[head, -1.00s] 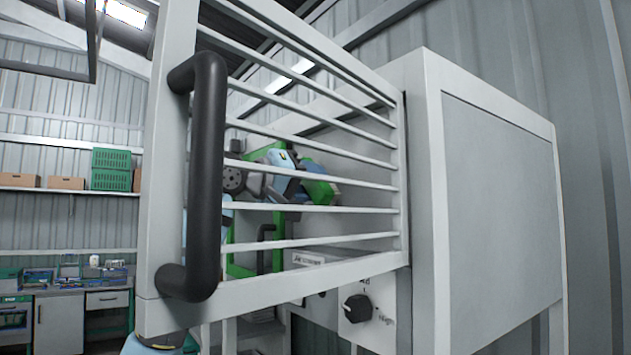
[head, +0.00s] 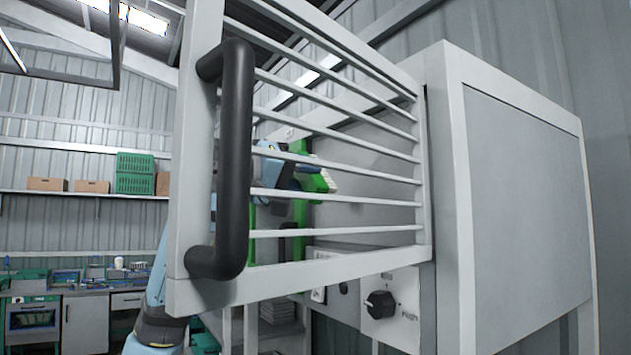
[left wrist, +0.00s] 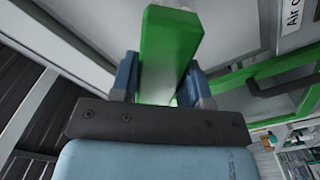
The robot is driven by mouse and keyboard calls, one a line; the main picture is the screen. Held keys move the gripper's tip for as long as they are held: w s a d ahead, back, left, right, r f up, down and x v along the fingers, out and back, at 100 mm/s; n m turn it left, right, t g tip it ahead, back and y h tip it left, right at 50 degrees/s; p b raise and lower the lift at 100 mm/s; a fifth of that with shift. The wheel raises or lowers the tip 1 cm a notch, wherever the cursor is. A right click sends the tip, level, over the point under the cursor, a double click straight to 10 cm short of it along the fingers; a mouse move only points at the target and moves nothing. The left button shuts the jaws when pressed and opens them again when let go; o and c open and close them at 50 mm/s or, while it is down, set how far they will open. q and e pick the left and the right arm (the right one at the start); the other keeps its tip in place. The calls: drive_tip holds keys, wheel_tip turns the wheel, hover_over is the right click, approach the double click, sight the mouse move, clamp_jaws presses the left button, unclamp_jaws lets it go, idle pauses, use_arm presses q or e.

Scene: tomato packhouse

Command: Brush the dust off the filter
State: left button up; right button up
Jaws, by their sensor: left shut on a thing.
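My left gripper (head: 285,165) shows through the bars of an open grille door. It is shut on a green brush (head: 318,178) with a pale, bristle-like edge. In the left wrist view the brush's green block (left wrist: 170,48) stands between the blue fingers. Behind it is a green frame (head: 298,210), apparently the filter's, with a dark handle (left wrist: 285,82); its bars also show in the left wrist view (left wrist: 262,72). The door bars and my gripper hide much of the frame. I cannot tell whether the brush touches it, and dust is not discernible. My right gripper is not in view.
The barred door (head: 330,270) with its black handle (head: 236,160) stands open close in front. The grey cabinet (head: 525,200) has a dial (head: 380,304) low on its front. A bench (head: 85,292) and a shelf with crates (head: 136,172) are far left.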

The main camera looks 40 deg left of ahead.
use_arm(q)
drive_tip(key=shift+s, duration=0.1)
drive_tip(key=v, duration=0.3)
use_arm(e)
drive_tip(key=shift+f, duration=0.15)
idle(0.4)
use_arm(q)
drive_tip(key=shift+f, duration=0.1)
drive_tip(key=w+d+f+m, duration=0.2)
drive_tip(key=w+f+m, duration=0.3)
drive_tip(key=m, duration=0.4)
drive_tip(key=shift+w+d+f, duration=0.2)
drive_tip(key=shift+w+f, duration=0.1)
drive_tip(key=shift+w, duration=0.3)
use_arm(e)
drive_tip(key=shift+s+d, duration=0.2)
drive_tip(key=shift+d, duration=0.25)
